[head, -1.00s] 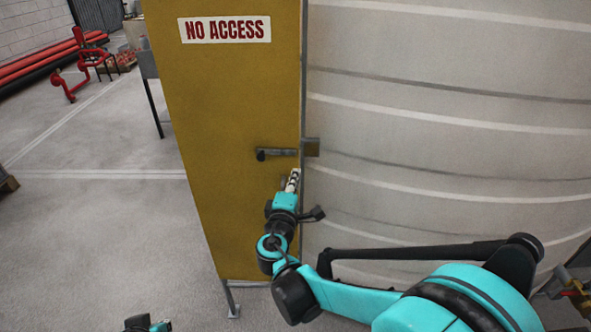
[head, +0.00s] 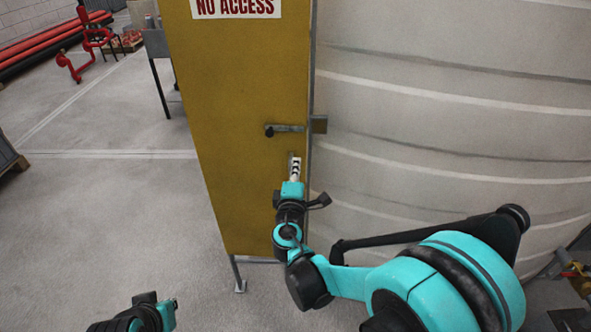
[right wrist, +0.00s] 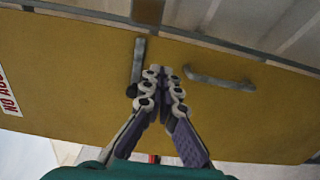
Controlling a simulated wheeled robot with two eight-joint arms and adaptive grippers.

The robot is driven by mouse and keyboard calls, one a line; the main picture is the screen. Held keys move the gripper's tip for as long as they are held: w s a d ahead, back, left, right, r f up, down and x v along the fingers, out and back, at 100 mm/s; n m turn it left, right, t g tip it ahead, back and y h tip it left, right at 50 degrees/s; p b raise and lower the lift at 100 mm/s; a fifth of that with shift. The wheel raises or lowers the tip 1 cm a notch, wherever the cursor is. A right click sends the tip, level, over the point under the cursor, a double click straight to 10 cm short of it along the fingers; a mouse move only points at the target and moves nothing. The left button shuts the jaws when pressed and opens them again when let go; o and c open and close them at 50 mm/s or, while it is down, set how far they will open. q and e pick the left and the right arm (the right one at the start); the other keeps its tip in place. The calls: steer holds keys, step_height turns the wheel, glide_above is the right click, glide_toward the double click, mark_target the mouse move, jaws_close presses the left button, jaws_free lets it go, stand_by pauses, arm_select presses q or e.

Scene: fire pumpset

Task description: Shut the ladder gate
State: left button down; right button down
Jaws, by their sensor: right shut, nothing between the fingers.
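The ladder gate (head: 240,90) is a tall yellow panel with a NO ACCESS sign. Its right edge lies along a grey post (head: 312,90); I cannot tell whether it is latched. A dark lever (head: 285,129) points toward a brown block (head: 319,124) at that edge. My right gripper (head: 295,160) is shut and empty, just below the lever in the head view. In the right wrist view its fingertips (right wrist: 158,72) are together between the lever (right wrist: 138,60) and a grey bar handle (right wrist: 220,79); contact is unclear. My left gripper (head: 160,310) shows partly at the bottom left, its fingers unclear.
A large pale ribbed tank wall (head: 450,120) fills the right side. Open grey floor (head: 110,220) lies left of the gate. Red pipework (head: 90,45) and a grey table (head: 158,45) stand farther back. A gate foot (head: 240,285) rests on the floor.

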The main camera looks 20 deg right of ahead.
mark_target(300, 136)
steer(key=b+x, duration=0.2)
steer(key=x, duration=0.7)
steer(key=shift+w, duration=0.25)
steer(key=shift+w+d+r, duration=0.1)
steer(key=shift+w+d, duration=0.05)
steer(key=shift+w, duration=0.4)
steer(key=shift+x, duration=1.15)
steer(key=shift+d+r, duration=0.15)
steer(key=shift+d, duration=0.1)
steer(key=shift+r, duration=0.1)
